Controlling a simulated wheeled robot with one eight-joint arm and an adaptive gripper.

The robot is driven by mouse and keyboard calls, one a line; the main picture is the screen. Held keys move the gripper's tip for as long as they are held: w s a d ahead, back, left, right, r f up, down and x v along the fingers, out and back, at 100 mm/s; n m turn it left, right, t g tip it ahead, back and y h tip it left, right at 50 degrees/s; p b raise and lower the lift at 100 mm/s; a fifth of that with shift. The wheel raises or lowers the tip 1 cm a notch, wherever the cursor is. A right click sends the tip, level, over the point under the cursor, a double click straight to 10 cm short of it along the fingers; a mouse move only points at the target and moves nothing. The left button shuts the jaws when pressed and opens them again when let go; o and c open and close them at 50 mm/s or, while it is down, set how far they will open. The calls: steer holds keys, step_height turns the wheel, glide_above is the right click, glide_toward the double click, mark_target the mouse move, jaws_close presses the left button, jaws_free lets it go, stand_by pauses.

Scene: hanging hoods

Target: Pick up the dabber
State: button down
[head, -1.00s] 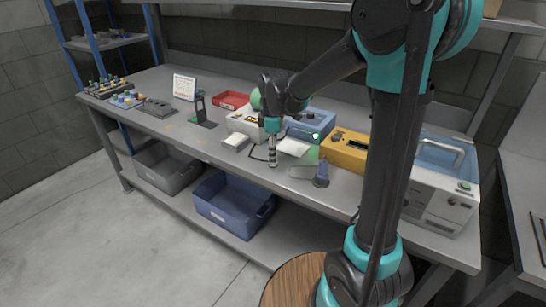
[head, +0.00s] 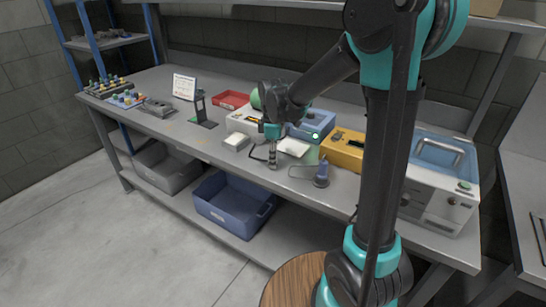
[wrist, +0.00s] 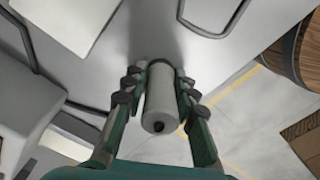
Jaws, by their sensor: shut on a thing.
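The dabber (wrist: 160,103) appears to be the pale grey cylinder between my fingers in the wrist view, with a small dark hole in its near end. My gripper (wrist: 161,80) is shut on it, one finger on each side. In the head view my gripper (head: 272,151) points down at the front part of the bench, and the fingers mostly hide the cylinder. It stands about upright. Whether its lower end touches the bench top is not clear.
A yellow device (head: 343,151) and a blue box (head: 312,124) are behind. A blue bin (head: 234,205) sits on the lower shelf.

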step_height(320, 180, up, 20)
stand_by(0.6)
